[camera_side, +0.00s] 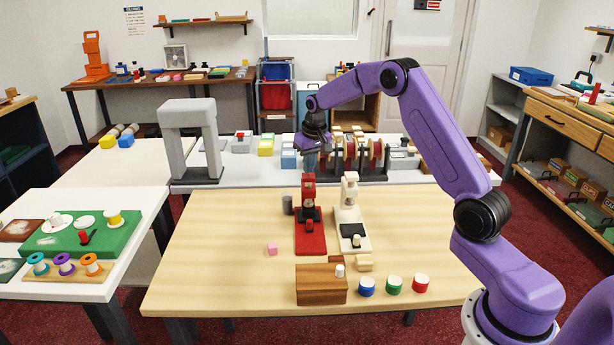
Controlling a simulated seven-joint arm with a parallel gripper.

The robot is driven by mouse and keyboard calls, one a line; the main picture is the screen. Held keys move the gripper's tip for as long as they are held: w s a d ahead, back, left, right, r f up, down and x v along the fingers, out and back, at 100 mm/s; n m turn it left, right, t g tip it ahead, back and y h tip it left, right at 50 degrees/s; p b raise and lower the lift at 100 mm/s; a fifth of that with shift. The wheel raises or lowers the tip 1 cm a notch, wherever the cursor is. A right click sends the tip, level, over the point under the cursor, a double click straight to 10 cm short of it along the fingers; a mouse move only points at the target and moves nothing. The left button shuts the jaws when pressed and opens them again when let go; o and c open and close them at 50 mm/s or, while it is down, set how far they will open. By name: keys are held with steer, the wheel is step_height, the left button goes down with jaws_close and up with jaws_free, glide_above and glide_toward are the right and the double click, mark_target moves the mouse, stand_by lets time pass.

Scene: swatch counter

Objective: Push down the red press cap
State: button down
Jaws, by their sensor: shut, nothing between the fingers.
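A red press (311,241) stands on the light wooden table, left of a similar cream-coloured press. Its red cap (309,181) is at the top of its upright part. My gripper (311,165) points down, shut and empty, with its fingertips over the red cap in the picture. The tips are small and dark against the background, and I cannot tell whether they touch the cap.
The cream press (351,214) stands close on the right. A grey cylinder (287,204) stands left. A grey arch (190,140) rises behind; the table's left and right parts are clear.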

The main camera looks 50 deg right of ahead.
steer(key=shift+s+f, duration=0.1)
steer(key=shift+f, duration=1)
stand_by(0.4)
steer(key=shift+r, duration=0.1)
steer(key=shift+w+d+v, duration=0.1)
steer(key=shift+w+v, duration=0.15)
steer(key=shift+v, duration=1.05)
steer(key=shift+w+d+v, duration=0.1)
steer(key=shift+w+v, duration=0.2)
steer(key=shift+v, duration=1)
steer(key=shift+w+v, duration=0.25)
steer(key=shift+v, duration=1.05)
steer(key=shift+r, duration=0.2)
